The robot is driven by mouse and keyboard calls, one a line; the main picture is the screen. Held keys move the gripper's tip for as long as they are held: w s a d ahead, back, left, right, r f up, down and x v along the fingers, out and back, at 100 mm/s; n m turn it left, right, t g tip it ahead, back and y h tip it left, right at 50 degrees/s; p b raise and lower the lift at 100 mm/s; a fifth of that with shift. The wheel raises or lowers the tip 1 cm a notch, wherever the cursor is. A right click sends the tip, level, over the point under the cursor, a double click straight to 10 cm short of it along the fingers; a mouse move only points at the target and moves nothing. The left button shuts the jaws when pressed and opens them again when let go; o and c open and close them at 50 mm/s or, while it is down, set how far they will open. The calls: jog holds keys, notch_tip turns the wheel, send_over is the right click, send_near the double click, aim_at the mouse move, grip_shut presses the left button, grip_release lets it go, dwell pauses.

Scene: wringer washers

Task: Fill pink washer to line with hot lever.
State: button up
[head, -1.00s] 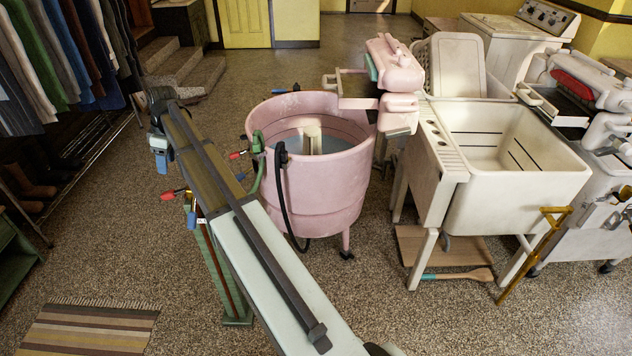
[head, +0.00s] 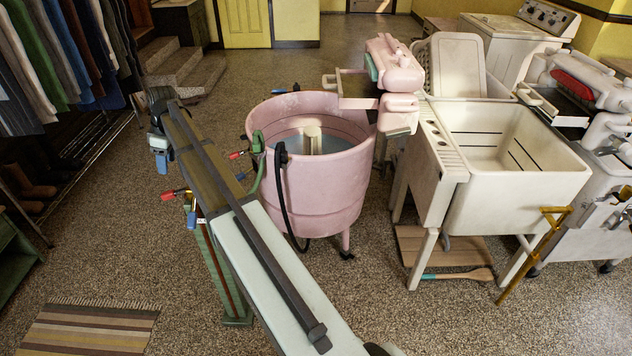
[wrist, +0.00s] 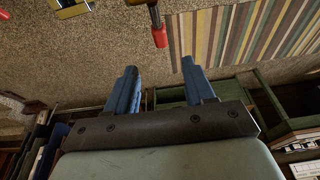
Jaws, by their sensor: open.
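The pink washer (head: 318,195) stands upright in the middle of the head view. Bluish water (head: 346,144) shows inside, around a pale central post (head: 313,137). A line on its inner wall is too small to make out surely. A red-ended lever (head: 174,194) and a blue-ended lever (head: 191,219) sit on a green post (head: 231,290) left of the washer. Another red tip (head: 237,155) is nearer the rim. My gripper (head: 160,157) is open and empty, above and left of these levers. In the wrist view, a red handle (wrist: 159,37) lies beyond the open blue fingers (wrist: 160,78).
A black hose (head: 284,195) hangs over the washer's rim. A pink wringer (head: 393,68) overhangs its right side. A white sink (head: 515,190) stands to the right. A clothes rack (head: 95,150) is at left, and a striped rug (head: 90,328) lies on the floor.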

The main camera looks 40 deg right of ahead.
aim_at(170, 191)
jog(key=shift+w, duration=0.1)
jog(key=f, duration=0.4)
jog(key=w+a+f+g+h, duration=0.1)
jog(key=f, duration=0.4)
jog(key=a+f+g+h, duration=0.1)
jog(key=f, duration=0.3)
jog(key=shift+w+f, duration=0.2)
jog(key=shift+w, duration=0.15)
grip_shut()
dwell(0.4)
